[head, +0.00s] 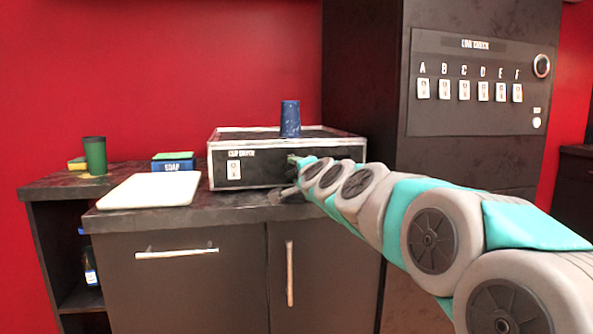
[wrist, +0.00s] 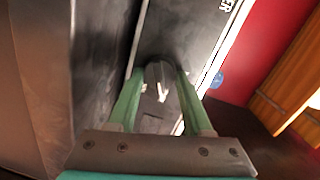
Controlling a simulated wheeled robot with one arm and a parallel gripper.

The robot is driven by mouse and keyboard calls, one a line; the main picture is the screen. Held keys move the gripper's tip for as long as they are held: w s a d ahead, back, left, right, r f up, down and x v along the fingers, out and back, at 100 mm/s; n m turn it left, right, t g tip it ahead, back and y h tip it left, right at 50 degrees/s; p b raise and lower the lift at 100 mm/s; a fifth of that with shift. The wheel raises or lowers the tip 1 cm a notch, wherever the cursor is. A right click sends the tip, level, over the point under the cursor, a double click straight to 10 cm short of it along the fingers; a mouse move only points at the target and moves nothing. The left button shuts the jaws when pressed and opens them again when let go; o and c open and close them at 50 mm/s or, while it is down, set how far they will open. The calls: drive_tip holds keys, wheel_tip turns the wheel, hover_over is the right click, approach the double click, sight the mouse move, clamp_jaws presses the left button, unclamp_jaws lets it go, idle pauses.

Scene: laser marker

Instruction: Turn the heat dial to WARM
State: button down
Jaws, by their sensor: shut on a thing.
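The cup dryer (head: 270,174) is a dark box with pale edges on the counter, labelled CUP DRYER. Its heat dial (wrist: 161,88) is a dark knob with a white pointer mark, seen in the wrist view. My gripper (wrist: 160,70) has its two green fingers shut on the dial, one on each side. In the head view my gripper (head: 293,159) is at the right part of the dryer's front, and the arm hides the dial there. The WARM marking and the dial's setting cannot be read.
A blue cup (head: 290,118) stands upside down on the dryer. A white switch (head: 234,170) is at its front left. Left are a white board (head: 150,190), a soap box (head: 173,162) and a green cup (head: 95,156). A dark cabinet with a line check panel (head: 478,85) rises right.

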drive_tip(key=shift+n, duration=0.3)
idle(0.4)
drive_tip(key=shift+c, duration=1.6)
unclamp_jaws()
drive_tip(key=shift+s, duration=0.1)
drive_tip(key=v, duration=0.7)
drive_tip(key=shift+s+b, duration=0.25)
drive_tip(key=shift+b, duration=0.05)
drive_tip(key=shift+s, duration=0.1)
